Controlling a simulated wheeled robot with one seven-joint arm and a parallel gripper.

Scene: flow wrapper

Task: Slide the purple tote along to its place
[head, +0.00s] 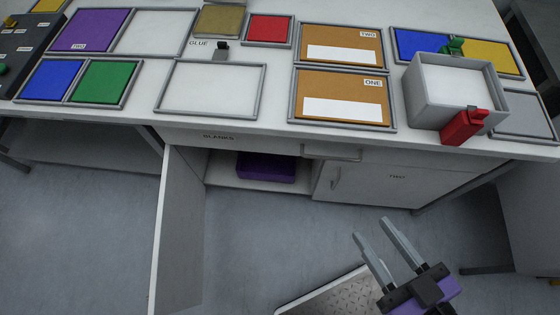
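The purple tote (266,167) sits low inside the cabinet under the table, on a white shelf. Its upper part is in the shadow of the cabinet opening. My gripper (371,226) is in front of the cabinet, to the right of and nearer than the tote, over the floor. Its two grey fingers are apart with nothing between them. A purple panel (84,31) marked TWO lies in a frame on the tabletop at the upper left.
The left cabinet door (176,230) stands open towards me. The right cabinet door (380,185) is closed. A grey bin (421,97) with a red clip (464,127) stands on the table's right side. A metal tread plate (335,298) lies below my gripper.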

